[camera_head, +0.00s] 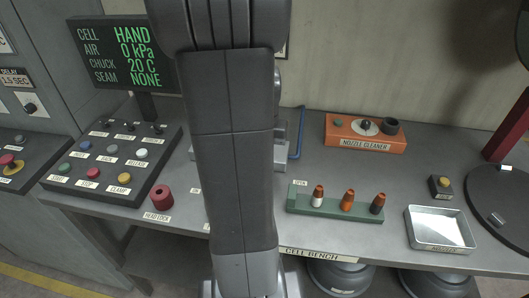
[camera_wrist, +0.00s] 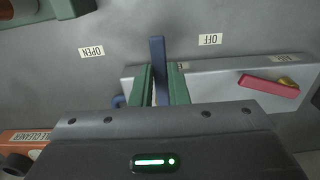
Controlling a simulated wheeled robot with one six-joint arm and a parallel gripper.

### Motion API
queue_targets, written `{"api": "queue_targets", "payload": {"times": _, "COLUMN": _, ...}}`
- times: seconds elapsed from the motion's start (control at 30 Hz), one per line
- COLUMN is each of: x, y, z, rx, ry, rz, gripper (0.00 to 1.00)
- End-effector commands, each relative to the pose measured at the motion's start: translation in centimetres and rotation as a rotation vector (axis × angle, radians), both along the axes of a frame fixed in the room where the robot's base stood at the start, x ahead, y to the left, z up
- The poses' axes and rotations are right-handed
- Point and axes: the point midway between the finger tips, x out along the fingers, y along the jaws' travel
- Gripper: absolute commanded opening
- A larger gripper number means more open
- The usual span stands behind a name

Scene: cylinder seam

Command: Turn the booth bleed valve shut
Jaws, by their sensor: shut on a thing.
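In the wrist view, a blue lever (camera_wrist: 158,62) stands between the two green fingers of my gripper (camera_wrist: 161,84), which is shut on it. In the head view my arm hides the lever and gripper; part of the grey block (camera_head: 281,157) shows.
A red handle (camera_wrist: 268,86) sits on the block's right in the wrist view. In the head view, a blue pipe (camera_head: 298,135), orange nozzle cleaner (camera_head: 365,134), green tip rack (camera_head: 335,205), metal tray (camera_head: 440,230) and control panel (camera_head: 110,165) surround my arm. The display (camera_head: 117,50) reads 0 kPa.

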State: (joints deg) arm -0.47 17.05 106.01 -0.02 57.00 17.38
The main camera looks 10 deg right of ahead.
Motion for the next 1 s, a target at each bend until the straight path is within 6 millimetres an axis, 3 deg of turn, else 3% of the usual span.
{"api": "queue_targets", "payload": {"times": 0.07, "x": 0.2, "y": 0.0, "z": 0.2, "rx": 0.0, "ry": -0.005, "rz": -0.001, "gripper": 0.0}}
{"api": "queue_targets", "payload": {"times": 0.1, "x": 0.2, "y": 0.0, "z": 0.2, "rx": 0.0, "ry": -0.005, "rz": -0.001, "gripper": 0.18}}
{"api": "queue_targets", "payload": {"times": 0.2, "x": 0.1, "y": 0.0, "z": 0.1, "rx": 0.001, "ry": -0.004, "rz": -0.001, "gripper": 0.36}}
{"api": "queue_targets", "payload": {"times": 0.57, "x": 0.1, "y": 0.0, "z": 0.5, "rx": 0.0, "ry": -0.003, "rz": 0.0, "gripper": 0.36}}
{"api": "queue_targets", "payload": {"times": 0.77, "x": 0.2, "y": 0.0, "z": 3.8, "rx": 0.001, "ry": -0.009, "rz": 0.0, "gripper": 0.36}}
{"api": "queue_targets", "payload": {"times": 1.0, "x": 0.2, "y": 0.0, "z": 9.4, "rx": 0.001, "ry": -0.009, "rz": 0.0, "gripper": 0.36}}
